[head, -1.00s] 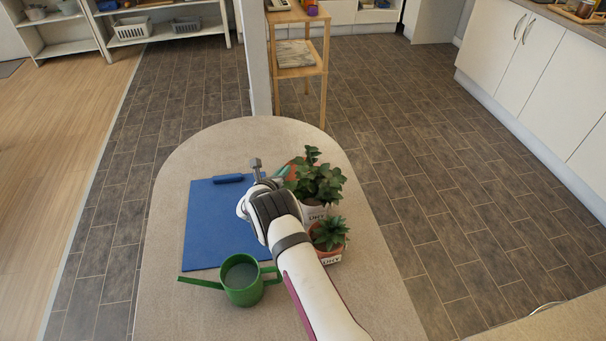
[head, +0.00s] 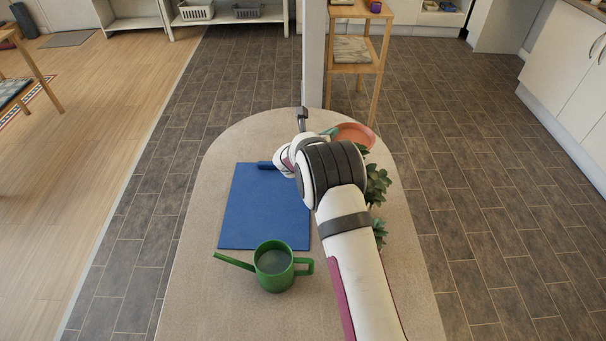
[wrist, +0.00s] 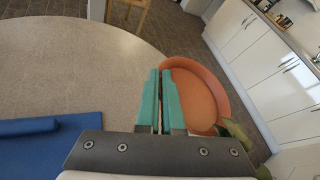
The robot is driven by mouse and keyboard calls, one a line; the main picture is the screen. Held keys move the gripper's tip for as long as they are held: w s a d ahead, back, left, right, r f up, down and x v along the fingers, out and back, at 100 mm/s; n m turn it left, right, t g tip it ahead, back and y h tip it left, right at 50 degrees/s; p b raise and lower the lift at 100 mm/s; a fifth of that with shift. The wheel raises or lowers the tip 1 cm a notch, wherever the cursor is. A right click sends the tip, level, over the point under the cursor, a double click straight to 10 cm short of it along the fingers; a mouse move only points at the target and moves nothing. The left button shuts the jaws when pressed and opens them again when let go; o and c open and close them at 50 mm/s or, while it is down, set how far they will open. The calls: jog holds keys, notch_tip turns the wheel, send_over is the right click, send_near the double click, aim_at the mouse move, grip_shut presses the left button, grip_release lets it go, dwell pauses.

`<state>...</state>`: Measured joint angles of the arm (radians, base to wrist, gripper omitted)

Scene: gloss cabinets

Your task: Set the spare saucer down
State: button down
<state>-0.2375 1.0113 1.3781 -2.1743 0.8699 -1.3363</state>
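The spare saucer (head: 355,135) is a round terracotta dish with a raised rim. It is at the far right of the table (head: 240,140). In the wrist view the saucer (wrist: 202,98) shows just right of my teal fingertips and reaches past the table's edge. My gripper (head: 331,131) is shut on the saucer's near-left rim, with a thin gap between the fingers (wrist: 162,75). Whether the saucer touches the tabletop is not clear. My arm hides part of the saucer's surroundings.
A green watering can (head: 273,268) stands near the front. The far left tabletop is bare. A wooden shelf (head: 352,68) stands beyond the table.

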jog(key=s+r, duration=0.4)
jog(key=r, duration=0.7)
jog(key=s+r+n+y, duration=0.1)
jog(key=s+r+y, duration=0.1)
jog(key=s+r, duration=1.05)
jog(key=m+h, duration=0.2)
jog(key=h, duration=0.1)
send_over(244, 221)
notch_tip(244, 221, down, 32)
jog(key=shift+r, duration=0.15)
notch_tip(244, 221, down, 4)
jog(key=shift+f, duration=0.1)
